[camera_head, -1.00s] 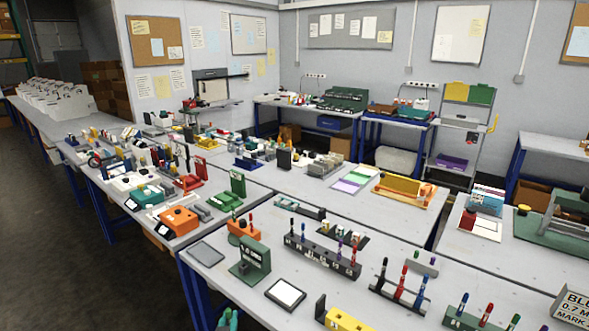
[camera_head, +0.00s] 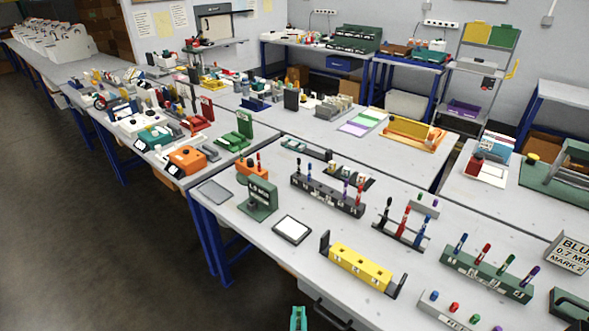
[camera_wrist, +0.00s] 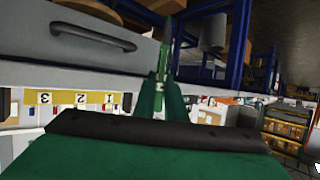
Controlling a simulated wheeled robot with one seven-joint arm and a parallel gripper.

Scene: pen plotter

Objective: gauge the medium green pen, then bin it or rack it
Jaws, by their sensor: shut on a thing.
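My gripper (camera_head: 298,319) shows at the bottom edge of the head view, in front of the table edge and apart from it. In the wrist view my gripper (camera_wrist: 163,85) is shut on a slim green thing (camera_wrist: 163,58), which looks like the green pen; its tip and size are unclear. A yellow block (camera_head: 360,268) with several holes stands between dark end plates near the front edge. The wrist view shows its yellow front with number labels (camera_wrist: 80,98). A green stand with a sign (camera_head: 258,197) is left of it. Green-based pen rack (camera_head: 487,273) holds several pens.
A dark rack (camera_head: 327,195) and a black rack (camera_head: 401,234) hold more pens behind the yellow block. A white pad in a dark frame (camera_head: 292,230) and a grey pad (camera_head: 214,192) lie at left. A drawer handle (camera_wrist: 93,37) sticks out from the table front.

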